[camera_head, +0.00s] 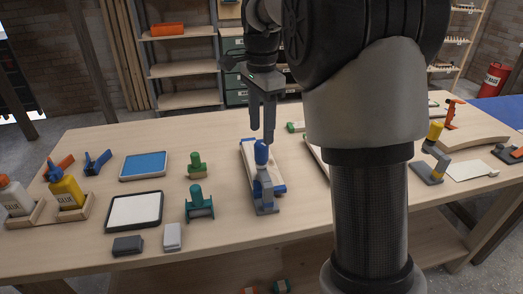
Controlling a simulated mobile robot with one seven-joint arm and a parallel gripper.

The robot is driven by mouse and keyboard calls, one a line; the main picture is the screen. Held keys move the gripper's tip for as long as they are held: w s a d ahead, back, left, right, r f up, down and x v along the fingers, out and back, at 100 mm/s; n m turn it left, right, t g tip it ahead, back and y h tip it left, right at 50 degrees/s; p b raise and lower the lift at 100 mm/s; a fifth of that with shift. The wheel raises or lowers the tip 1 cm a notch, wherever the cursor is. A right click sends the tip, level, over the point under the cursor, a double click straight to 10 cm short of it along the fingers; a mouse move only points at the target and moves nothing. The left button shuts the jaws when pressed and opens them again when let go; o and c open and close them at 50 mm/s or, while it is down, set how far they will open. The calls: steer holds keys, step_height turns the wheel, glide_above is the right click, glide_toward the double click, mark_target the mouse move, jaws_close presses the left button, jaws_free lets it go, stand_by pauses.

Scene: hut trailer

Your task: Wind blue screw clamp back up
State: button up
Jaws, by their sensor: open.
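The blue screw clamp (263,186) stands upright on the workbench in the middle of the head view. Its rounded blue top (261,152) points upward, and its grey foot sits at the near end of a pale board with blue edges (247,152). My gripper (263,137) points down just above and slightly behind the blue top. Its two fingers are open with nothing seen between them. I cannot tell whether a fingertip touches the clamp. My arm covers part of the bench right of the clamp.
A teal clamp (199,207) and a green one (196,165) stand to the left. A blue-topped tray (143,165) and a white tray (134,210) lie farther left, with glue bottles (68,191) beyond. A yellow and grey clamp (433,170) is right of my arm.

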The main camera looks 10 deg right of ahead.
mark_target(261, 143)
step_height(261, 143, down, 6)
steer(key=shift+f+b, duration=0.25)
steer(key=shift+b, duration=0.2)
steer(key=shift+c, duration=0.2)
steer(key=c, duration=1)
